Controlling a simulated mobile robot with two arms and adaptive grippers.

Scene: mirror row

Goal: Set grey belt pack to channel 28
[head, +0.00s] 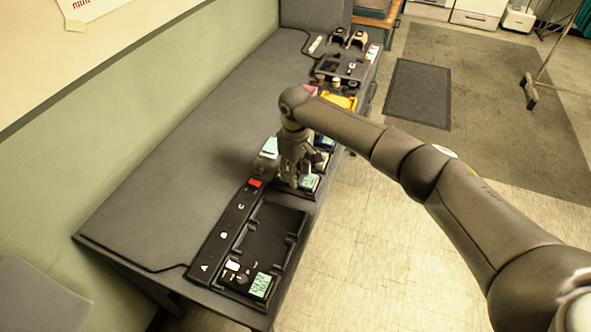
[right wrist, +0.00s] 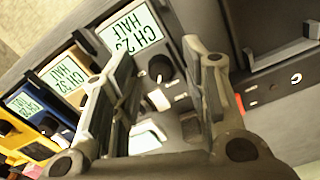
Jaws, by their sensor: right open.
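My right gripper (head: 290,178) points down over the charging rack at the table's right edge. In the right wrist view its fingers (right wrist: 165,95) are spread, with nothing clamped between them. Beneath and between them is a grey belt pack (right wrist: 185,115) with a black knob (right wrist: 160,68), a small white lever (right wrist: 158,101) and a lit screen (right wrist: 129,31) that seems to read CH 23 HALF. In the head view the gripper partly hides this pack, but its green screen (head: 309,182) shows. I cannot tell whether the fingers touch the knob. My left gripper is not in view.
Beside it stand a pack with a tan edge (right wrist: 83,42), a blue pack (right wrist: 40,93) and a yellow one (right wrist: 12,152). The table's left part (head: 170,190) is clear.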

